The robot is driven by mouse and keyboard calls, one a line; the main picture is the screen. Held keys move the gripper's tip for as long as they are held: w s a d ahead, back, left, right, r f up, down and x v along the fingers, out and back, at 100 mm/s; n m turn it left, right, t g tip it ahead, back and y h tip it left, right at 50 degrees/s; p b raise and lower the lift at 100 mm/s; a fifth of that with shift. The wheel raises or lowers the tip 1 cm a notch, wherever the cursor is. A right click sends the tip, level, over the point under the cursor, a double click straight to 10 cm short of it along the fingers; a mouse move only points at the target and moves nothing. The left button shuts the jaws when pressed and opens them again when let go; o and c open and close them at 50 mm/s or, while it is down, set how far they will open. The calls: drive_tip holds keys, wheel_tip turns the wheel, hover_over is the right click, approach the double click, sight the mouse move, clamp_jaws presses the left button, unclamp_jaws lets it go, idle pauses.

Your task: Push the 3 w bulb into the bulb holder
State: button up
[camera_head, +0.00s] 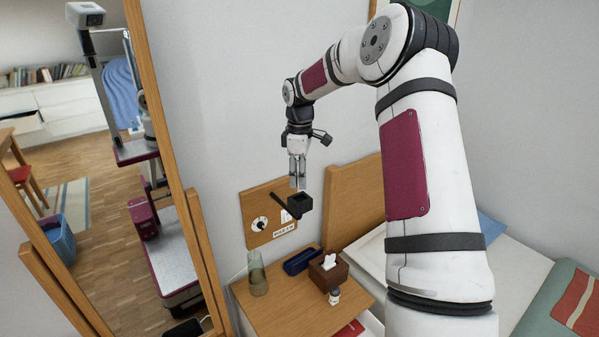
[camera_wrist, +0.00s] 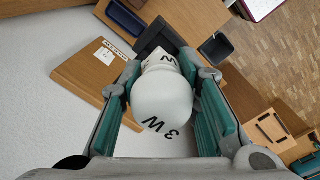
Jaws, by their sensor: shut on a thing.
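The white 3 W bulb (camera_wrist: 162,108) is between the fingers of my gripper (camera_wrist: 166,95) in the wrist view, with its rounded end toward the camera and "3 W" printed on it. In the head view, my gripper (camera_head: 298,181) points down, and the bulb is hard to make out between the fingers. The black square bulb holder (camera_head: 299,205) sticks out from a wooden wall board (camera_head: 262,228) just below the fingertips. In the wrist view, the holder (camera_wrist: 155,36) lies just beyond the bulb, partly hidden by it. Whether they touch cannot be seen.
A large wood-framed mirror (camera_head: 165,150) is at left. The air around my gripper is clear.

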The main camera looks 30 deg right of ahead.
hover_over(300, 201)
drive_tip(key=shift+f, duration=2.1)
drive_tip(key=shift+f, duration=0.35)
idle(0.7)
drive_tip(key=shift+s+f+b, duration=0.1)
drive_tip(key=shift+f+b, duration=0.25)
drive_tip(key=shift+f, duration=0.1)
drive_tip(key=shift+s+a+f, duration=0.1)
drive_tip(key=shift+f, duration=0.3)
drive_tip(key=o, duration=0.9)
drive_tip(key=shift+o, duration=0.8)
drive_tip(key=shift+f, duration=0.15)
